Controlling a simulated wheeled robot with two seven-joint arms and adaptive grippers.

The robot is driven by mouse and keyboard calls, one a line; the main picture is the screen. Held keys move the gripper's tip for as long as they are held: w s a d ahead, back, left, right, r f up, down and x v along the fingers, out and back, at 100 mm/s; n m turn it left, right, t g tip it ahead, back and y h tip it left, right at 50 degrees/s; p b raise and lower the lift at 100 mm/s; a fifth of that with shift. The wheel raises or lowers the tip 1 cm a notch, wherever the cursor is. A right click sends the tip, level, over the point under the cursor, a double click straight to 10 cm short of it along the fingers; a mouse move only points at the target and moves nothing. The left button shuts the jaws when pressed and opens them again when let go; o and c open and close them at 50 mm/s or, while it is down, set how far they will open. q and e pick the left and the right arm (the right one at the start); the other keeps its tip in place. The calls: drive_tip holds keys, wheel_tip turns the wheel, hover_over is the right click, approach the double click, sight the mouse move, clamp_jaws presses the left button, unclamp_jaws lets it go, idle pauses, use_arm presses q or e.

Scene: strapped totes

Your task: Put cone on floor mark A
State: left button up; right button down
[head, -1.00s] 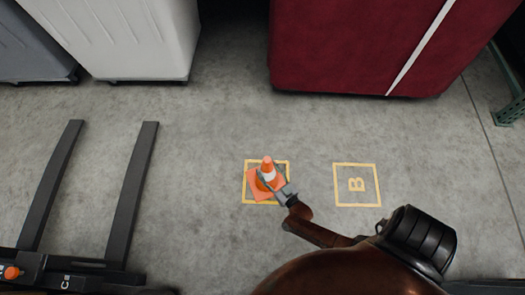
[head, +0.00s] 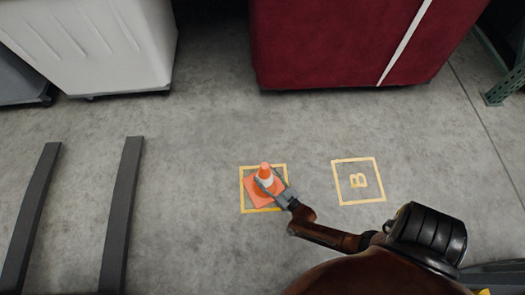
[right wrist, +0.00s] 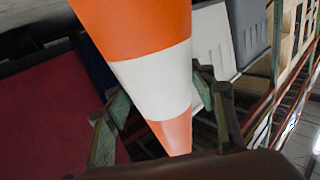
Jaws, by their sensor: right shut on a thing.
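The orange cone (head: 265,170) with a white band stands over a yellow floor square (head: 242,204) in the head view. Its orange base lies inside the square's outline, turned relative to it, and hides any letter there. I cannot tell whether the base touches the floor. My right gripper (head: 269,185) is shut on the cone from the lower right. In the right wrist view the cone (right wrist: 153,80) fills the middle between the two fingers (right wrist: 165,115). My left gripper is not in view.
A second yellow square marked B (head: 358,181) lies empty to the right. Dark fork tines (head: 122,215) lie at the left. A white tote (head: 110,45) and a red strapped block (head: 330,45) stand at the back, with a green rack foot (head: 494,97) at the right. Floor between is clear.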

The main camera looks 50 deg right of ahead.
drive_tip(key=c, duration=0.9)
unclamp_jaws()
drive_tip(key=shift+o, duration=0.2)
drive_tip(key=shift+s, duration=0.15)
drive_tip(key=s+a+n+g+y+p, duration=0.1)
drive_tip(key=s+a+g+y+p, duration=0.15)
drive_tip(key=s+a, duration=0.55)
drive_tip(key=s+a+n+g+y+p, duration=0.1)
drive_tip(key=s+a+g+y, duration=0.2)
drive_tip(key=s, duration=0.9)
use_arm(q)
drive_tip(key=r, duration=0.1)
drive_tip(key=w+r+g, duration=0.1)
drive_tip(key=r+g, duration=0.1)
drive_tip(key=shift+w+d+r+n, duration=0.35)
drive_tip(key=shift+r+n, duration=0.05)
use_arm(e)
drive_tip(key=s+a+r+g, duration=0.2)
drive_tip(key=s+r, duration=0.1)
drive_tip(key=s, duration=0.3)
drive_tip(key=s+a+r+n+g+y, duration=0.1)
drive_tip(key=s+a+r+g, duration=0.2)
drive_tip(key=s, duration=0.3)
drive_tip(key=shift+s+a+r, duration=0.3)
drive_tip(key=shift+s+r, duration=0.1)
drive_tip(key=shift+r, duration=0.25)
